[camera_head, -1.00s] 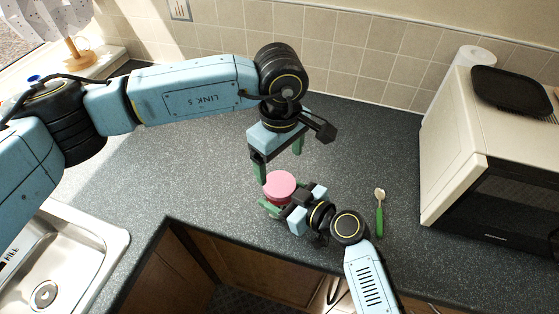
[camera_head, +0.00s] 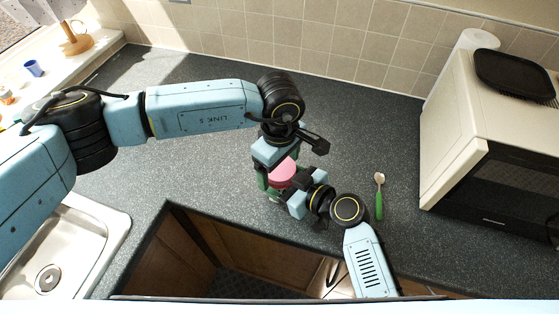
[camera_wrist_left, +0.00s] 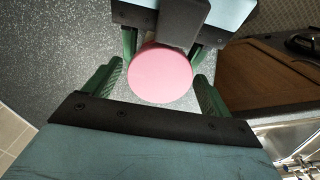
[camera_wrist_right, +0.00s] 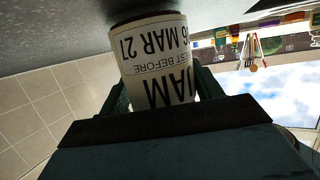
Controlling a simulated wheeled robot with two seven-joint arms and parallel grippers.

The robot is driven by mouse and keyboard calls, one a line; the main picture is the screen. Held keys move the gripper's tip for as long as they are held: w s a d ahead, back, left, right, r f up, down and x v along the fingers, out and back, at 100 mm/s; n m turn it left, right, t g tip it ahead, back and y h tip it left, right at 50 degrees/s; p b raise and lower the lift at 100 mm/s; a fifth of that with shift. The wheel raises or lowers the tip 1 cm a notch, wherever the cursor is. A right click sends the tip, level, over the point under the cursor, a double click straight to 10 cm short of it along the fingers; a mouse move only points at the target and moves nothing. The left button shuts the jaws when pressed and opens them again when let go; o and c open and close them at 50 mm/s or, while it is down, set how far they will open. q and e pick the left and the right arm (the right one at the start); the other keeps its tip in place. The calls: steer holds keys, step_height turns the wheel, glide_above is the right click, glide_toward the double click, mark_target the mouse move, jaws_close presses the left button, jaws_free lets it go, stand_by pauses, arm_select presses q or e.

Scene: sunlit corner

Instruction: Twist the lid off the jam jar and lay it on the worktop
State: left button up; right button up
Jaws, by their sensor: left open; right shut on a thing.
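The jam jar stands on the worktop (camera_head: 210,160) near its front edge. Its pink lid (camera_head: 283,173) is on top, and the jar's white label reading JAM (camera_wrist_right: 155,65) fills the right wrist view. My right gripper (camera_wrist_right: 160,95) is shut on the jar's body from the side. My left gripper is above the jar, pointing down. In the left wrist view its green fingers (camera_wrist_left: 160,85) are open on either side of the pink lid (camera_wrist_left: 160,74), with gaps showing. In the head view the left gripper partly hides the lid.
A green-handled spoon (camera_head: 379,196) lies to the right of the jar. A microwave (camera_head: 490,150) with a black tray (camera_head: 515,78) on top stands at the right. The sink (camera_head: 75,240) is at the left front. The worktop behind the jar is clear.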

mark_target(279, 167)
arm_select(q)
steer(key=c, duration=1)
steer(key=n, duration=0.2)
steer(key=shift+n, duration=0.4)
steer(key=shift+r, duration=0.15)
steer(key=shift+r, duration=0.95)
steer(key=shift+r, duration=2.05)
arm_select(e)
steer(key=o, duration=2)
steer(key=shift+c, duration=0.2)
